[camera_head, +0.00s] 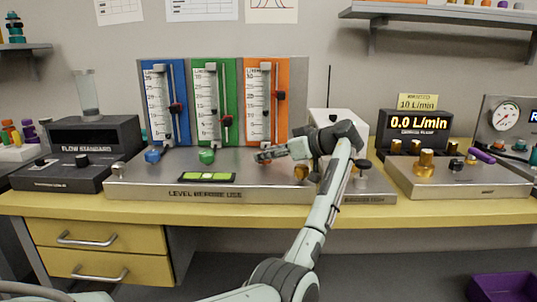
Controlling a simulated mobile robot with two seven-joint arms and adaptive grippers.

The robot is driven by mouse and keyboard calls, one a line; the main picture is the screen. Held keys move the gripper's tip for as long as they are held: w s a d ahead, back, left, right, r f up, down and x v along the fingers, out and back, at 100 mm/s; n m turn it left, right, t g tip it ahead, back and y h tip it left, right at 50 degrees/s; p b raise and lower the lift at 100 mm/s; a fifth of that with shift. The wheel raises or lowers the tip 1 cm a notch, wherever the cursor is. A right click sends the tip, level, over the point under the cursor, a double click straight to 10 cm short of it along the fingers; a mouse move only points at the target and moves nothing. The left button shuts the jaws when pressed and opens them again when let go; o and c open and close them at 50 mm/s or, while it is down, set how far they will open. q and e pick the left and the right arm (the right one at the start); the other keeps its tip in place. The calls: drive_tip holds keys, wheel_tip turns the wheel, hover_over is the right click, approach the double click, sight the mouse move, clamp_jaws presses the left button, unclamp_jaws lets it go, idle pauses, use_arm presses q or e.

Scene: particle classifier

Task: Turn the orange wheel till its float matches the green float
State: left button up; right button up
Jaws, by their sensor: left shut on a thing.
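The orange panel (283,78) stands right of the green panel (231,78), each with a scaled tube. The floats inside the tubes are too small to make out. The green wheel (207,156) shows on the steel base. My left gripper (264,155) is shut at the place below the orange tube, in line with the other wheels. It hides the orange wheel, which it appears to grip. My right gripper is not in view.
The blue panel (176,78) and blue wheel (153,157) stand at left. A green level (207,177) lies at the base's front. A brass knob (301,173) sits close by my wrist. A display box (418,127) reads 0.0 L/min at right.

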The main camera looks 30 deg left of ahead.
use_arm(q)
drive_tip(key=o, duration=1.2)
drive_tip(key=v, duration=1.2)
